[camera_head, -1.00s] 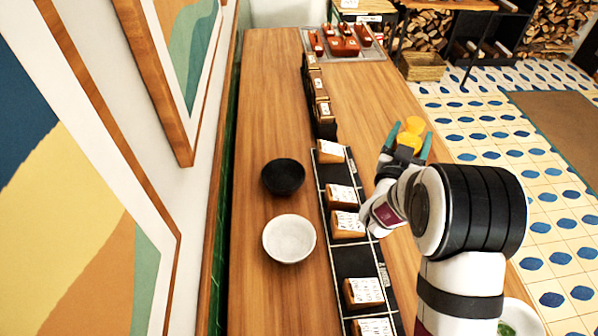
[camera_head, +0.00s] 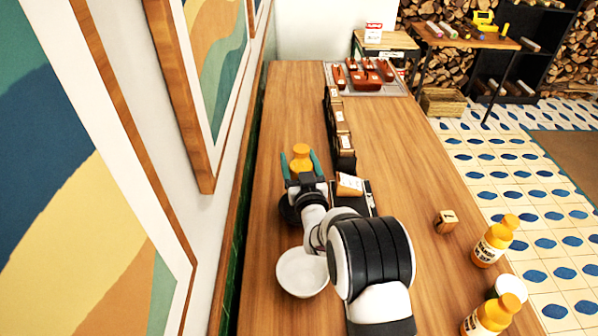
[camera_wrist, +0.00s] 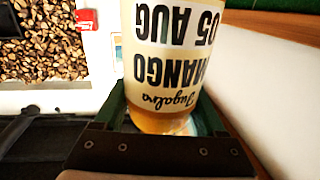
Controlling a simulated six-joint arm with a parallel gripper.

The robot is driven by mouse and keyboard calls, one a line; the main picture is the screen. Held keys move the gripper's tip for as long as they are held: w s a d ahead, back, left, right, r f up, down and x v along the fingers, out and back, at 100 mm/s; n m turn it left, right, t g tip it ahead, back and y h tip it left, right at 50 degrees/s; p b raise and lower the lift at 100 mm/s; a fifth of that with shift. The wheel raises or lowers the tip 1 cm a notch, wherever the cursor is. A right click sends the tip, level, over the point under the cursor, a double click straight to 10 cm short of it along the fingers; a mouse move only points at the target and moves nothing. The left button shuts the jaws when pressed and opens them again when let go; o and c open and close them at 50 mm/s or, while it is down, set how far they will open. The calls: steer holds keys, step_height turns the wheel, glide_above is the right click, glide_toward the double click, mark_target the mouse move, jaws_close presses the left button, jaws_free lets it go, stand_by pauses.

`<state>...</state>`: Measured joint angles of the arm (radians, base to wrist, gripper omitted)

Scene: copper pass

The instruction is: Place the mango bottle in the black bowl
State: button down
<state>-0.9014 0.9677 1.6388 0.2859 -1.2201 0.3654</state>
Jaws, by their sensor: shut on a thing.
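The mango bottle (camera_head: 301,156), orange with an orange cap, is held between the green fingers of my gripper (camera_head: 301,164). In the wrist view its label reads MANGO and 05 AUG, upside down, on the bottle (camera_wrist: 185,50) between the fingers. The black bowl (camera_head: 287,212) is on the counter, mostly hidden under my gripper and wrist. The bottle appears beyond the bowl in the head view; its height over the counter is hard to tell.
A white bowl (camera_head: 300,274) stands nearer, beside my arm. A row of labelled blocks (camera_head: 340,130) runs along the counter's middle. Two more orange bottles (camera_head: 493,242) and a small wooden block (camera_head: 446,221) stand on the right. The wall with framed pictures (camera_head: 200,100) closes the left side.

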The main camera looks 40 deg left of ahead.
step_height(320, 180, down, 3)
steer(key=shift+f, duration=0.15)
steer(key=shift+f, duration=0.35)
